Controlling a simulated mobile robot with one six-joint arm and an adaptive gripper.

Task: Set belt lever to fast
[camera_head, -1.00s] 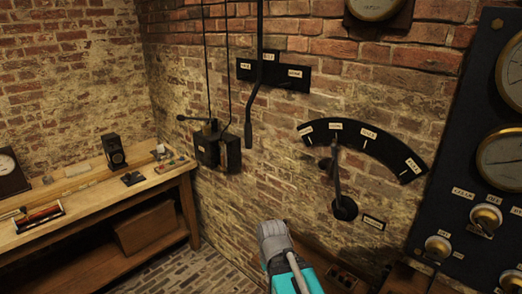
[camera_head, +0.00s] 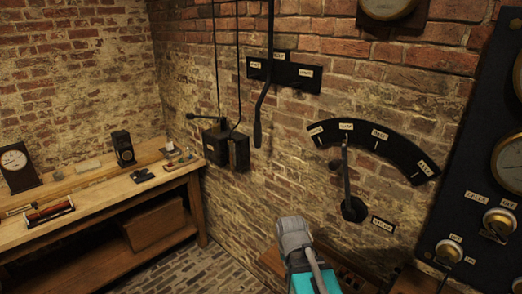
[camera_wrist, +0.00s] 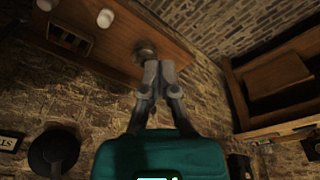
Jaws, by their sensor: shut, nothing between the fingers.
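A long dark lever (camera_head: 264,100) hangs on the brick wall, passing in front of a black plate (camera_head: 298,75) with small white labels too blurred to read surely. Its lower handle (camera_head: 258,134) hangs below the plate, left of its middle. A second lever (camera_head: 346,180) rises from a round black pivot to a curved black scale (camera_head: 385,147) with several labels. My gripper (camera_head: 291,222) is shut and empty, below and right of the hanging handle and clear of both levers. In the wrist view my gripper's fingers (camera_wrist: 162,72) are together; the hanging lever is not identifiable there.
A black box with a handle (camera_head: 225,147) is on the wall left of the hanging lever. A wooden bench (camera_head: 100,200) with instruments stands at left. A dark gauge panel (camera_head: 470,200) is at right. A low wooden shelf (camera_wrist: 115,35) shows in the wrist view.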

